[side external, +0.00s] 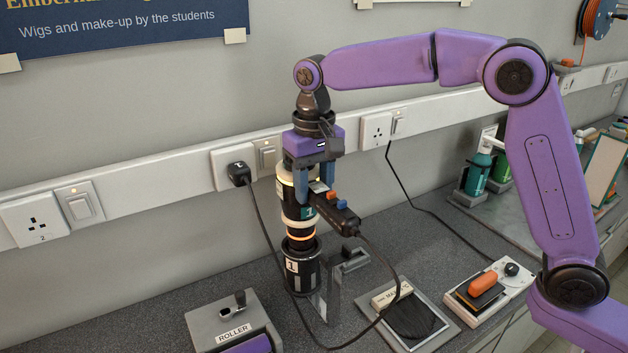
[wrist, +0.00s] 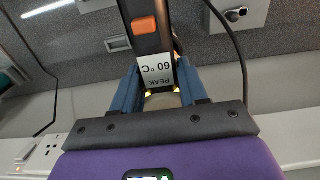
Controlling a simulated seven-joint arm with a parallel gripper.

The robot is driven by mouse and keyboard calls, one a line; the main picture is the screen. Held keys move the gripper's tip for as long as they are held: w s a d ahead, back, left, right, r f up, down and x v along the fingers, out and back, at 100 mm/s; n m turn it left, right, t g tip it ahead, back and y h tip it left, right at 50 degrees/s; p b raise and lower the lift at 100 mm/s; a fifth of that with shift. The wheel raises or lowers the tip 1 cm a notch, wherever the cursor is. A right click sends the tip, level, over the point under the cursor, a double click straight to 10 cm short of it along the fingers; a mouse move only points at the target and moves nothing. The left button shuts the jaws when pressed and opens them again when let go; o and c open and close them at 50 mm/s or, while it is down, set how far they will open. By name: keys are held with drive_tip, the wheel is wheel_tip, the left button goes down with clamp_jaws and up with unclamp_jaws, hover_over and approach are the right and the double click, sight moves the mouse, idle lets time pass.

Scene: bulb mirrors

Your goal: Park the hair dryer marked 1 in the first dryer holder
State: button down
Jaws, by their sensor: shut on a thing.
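The hair dryer (side external: 300,213) is black, with a numbered label that seems to read 1 and a ring glowing orange near its lower end. Its barrel hangs about upright, with its handle to the right. My gripper (side external: 295,190) is shut on its upper part from above. In the wrist view, a black dryer part (wrist: 149,50) with an orange switch and a 60 °C label shows between my blue fingers (wrist: 158,84).
The dryer's cord loops down over the counter to a plug (side external: 238,174) in the wall socket. A ROLLER box (side external: 228,320) stands at front left.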

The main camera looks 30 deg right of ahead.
wheel_tip(320, 180, down, 8)
drive_tip(key=shift+r, duration=0.2)
drive_tip(key=shift+c, duration=0.2)
unclamp_jaws()
idle(0.8)
idle(0.4)
drive_tip(key=shift+r, duration=4)
drive_tip(key=shift+r, duration=0.1)
wheel_tip(320, 180, up, 12)
drive_tip(key=shift+s, duration=0.15)
